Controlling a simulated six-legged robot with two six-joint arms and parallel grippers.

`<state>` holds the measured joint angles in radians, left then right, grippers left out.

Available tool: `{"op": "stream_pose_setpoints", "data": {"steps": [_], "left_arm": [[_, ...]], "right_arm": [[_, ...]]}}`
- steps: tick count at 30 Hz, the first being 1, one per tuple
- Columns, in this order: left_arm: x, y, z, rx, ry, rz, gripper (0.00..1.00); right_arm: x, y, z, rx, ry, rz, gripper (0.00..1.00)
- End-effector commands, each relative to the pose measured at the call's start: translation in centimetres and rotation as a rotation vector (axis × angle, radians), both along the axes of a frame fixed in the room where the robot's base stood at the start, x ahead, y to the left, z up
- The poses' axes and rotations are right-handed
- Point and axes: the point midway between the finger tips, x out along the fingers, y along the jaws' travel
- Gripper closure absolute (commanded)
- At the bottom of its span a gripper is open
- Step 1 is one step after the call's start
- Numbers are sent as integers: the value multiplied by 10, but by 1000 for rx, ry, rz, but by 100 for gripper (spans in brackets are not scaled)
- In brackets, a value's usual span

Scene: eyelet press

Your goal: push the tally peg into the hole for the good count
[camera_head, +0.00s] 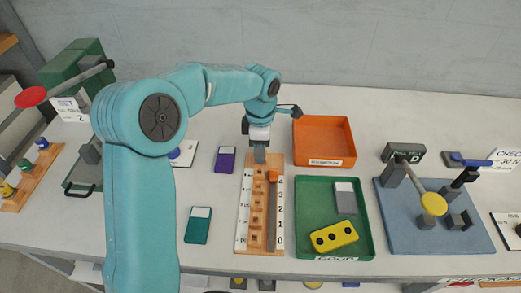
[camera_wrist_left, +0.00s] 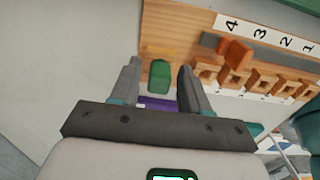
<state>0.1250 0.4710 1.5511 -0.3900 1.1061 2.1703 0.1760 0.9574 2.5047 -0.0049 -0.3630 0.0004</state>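A wooden tally board (camera_head: 245,247) stands at the middle of the table, with a row of square sockets and number strips along it. A green peg (camera_wrist_left: 160,76) is at its far end in the left wrist view; in the head view my gripper hides it. My left gripper (camera_head: 260,158) points down over that end. In the wrist view its fingers (camera_wrist_left: 160,70) are apart, one on each side of the peg, with small gaps showing. An orange piece (camera_head: 273,176) stands near the number 4, also in the wrist view (camera_wrist_left: 235,52). My right gripper is not in view.
Right of the board are a green tray (camera_head: 368,240) holding a yellow part (camera_head: 334,236) and a grey-white card, and an empty orange tray (camera_head: 323,135). A blue-based press (camera_head: 400,225) stands farther right. Purple (camera_head: 225,159) and teal (camera_head: 198,225) cards lie left.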

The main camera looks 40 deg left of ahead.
Motion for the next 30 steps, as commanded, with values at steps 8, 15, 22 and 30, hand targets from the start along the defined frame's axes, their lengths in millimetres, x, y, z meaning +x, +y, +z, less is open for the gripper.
{"op": "stream_pose_setpoints", "data": {"steps": [8,15,22,30], "left_arm": [[0,0,0,0,0,0,100],[0,0,5,1,-1,-1,100],[1,0,40,1,-6,0,100],[1,0,124,0,-7,-1,100]], "right_arm": [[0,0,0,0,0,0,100],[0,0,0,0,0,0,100],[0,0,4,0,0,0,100],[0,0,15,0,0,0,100]]}}
